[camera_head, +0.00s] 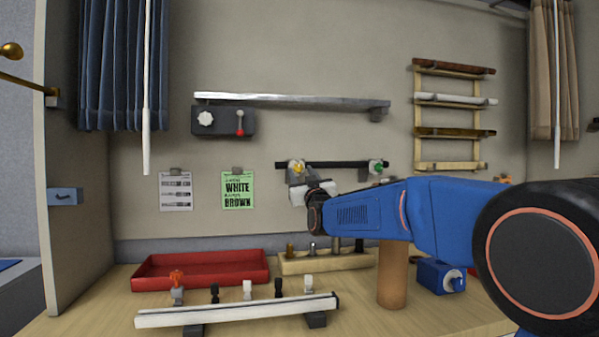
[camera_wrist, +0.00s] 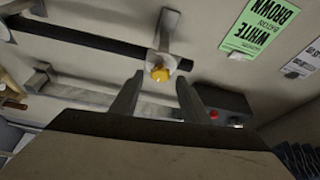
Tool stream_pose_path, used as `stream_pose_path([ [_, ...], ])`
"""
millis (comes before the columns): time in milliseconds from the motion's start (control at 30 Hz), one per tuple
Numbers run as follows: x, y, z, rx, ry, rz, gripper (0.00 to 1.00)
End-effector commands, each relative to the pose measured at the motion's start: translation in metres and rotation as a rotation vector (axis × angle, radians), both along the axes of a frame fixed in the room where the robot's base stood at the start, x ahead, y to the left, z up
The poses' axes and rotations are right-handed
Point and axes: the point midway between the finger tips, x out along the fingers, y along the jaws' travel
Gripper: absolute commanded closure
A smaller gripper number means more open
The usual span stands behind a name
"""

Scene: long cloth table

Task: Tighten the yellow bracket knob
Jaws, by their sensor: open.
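The yellow bracket knob (camera_head: 299,168) sits on the left bracket of the dark rod (camera_head: 336,164) on the back wall. In the wrist view the yellow knob (camera_wrist: 160,73) shows on its pale bracket (camera_wrist: 165,41), with the dark rod (camera_wrist: 95,41) running through. My gripper (camera_head: 298,180) is just in front of the knob in the head view. In the wrist view my gripper (camera_wrist: 160,82) is open and empty, with the knob between the fingertips in the picture. I cannot tell how far off the knob is or whether a finger touches it.
A green knob (camera_head: 378,168) is on the right bracket. A grey box with a red-tipped lever (camera_head: 240,124) hangs above. A red tray (camera_head: 201,272), a wooden block with pegs (camera_head: 326,262), a brown cylinder (camera_head: 392,275) and a white rail (camera_head: 235,313) stand below.

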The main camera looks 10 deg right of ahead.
Motion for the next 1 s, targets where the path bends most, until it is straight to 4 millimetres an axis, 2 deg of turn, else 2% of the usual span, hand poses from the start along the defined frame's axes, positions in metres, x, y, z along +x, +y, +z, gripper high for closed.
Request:
stream_pose_path([
  [200, 0.020, 0.001, 0.008, 0.000, 0.001, 0.000, 0.58],
  [567, 0.024, 0.001, 0.010, 0.000, 0.000, 0.000, 0.58],
  [600, 0.024, 0.001, 0.010, 0.000, 0.000, 0.000, 0.63],
  [700, 0.024, 0.001, 0.010, 0.000, 0.000, 0.000, 0.87],
  [767, 0.024, 0.001, 0.010, 0.000, 0.000, 0.000, 1.00],
  [1000, 0.024, 0.001, 0.010, 0.011, 0.000, 0.000, 0.99],
])
